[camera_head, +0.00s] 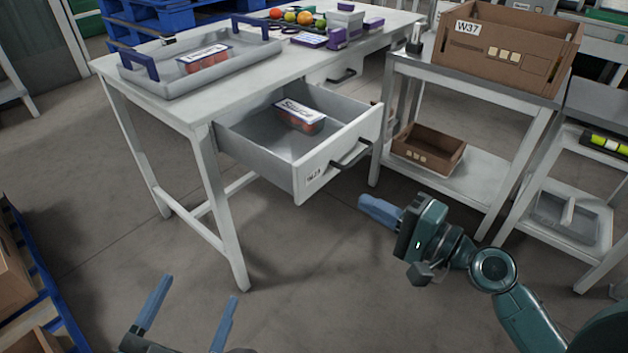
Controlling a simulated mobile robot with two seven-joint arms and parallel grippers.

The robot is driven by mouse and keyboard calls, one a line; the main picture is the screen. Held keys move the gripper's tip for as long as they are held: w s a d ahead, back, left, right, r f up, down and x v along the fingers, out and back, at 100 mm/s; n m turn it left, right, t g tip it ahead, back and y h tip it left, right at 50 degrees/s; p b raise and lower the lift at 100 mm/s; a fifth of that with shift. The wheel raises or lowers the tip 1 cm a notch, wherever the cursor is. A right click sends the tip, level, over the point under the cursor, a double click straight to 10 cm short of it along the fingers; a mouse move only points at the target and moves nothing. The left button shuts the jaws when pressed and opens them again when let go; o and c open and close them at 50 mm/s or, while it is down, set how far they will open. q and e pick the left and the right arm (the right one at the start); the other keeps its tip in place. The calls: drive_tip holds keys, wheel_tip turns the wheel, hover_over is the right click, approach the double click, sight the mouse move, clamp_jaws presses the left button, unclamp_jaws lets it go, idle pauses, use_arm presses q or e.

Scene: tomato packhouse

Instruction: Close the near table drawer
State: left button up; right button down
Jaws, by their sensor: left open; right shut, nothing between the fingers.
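The near table drawer (342,158) is pulled out from the white table (224,96). It has a dark bar handle and a W23-like label on its white front. A labelled punnet of red tomatoes (300,117) lies inside it. My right gripper (380,210) is shut and empty, in front of the drawer and a little below and right of its handle, apart from it. My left gripper (190,312) is open and empty at the bottom of the view, below and left of the drawer, over the floor.
A grey tray (150,84) with another punnet stands on the table. A second drawer (330,72) sits further along. A shelf table (490,88) at right holds a W37 cardboard box (508,45). A blue pallet (45,300) is at left. Floor before the drawer is clear.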

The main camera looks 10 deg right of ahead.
sight(304, 170)
drive_tip(key=x, duration=1.1)
drive_tip(key=shift+w+a, duration=0.4)
drive_tip(key=shift+w, duration=0.05)
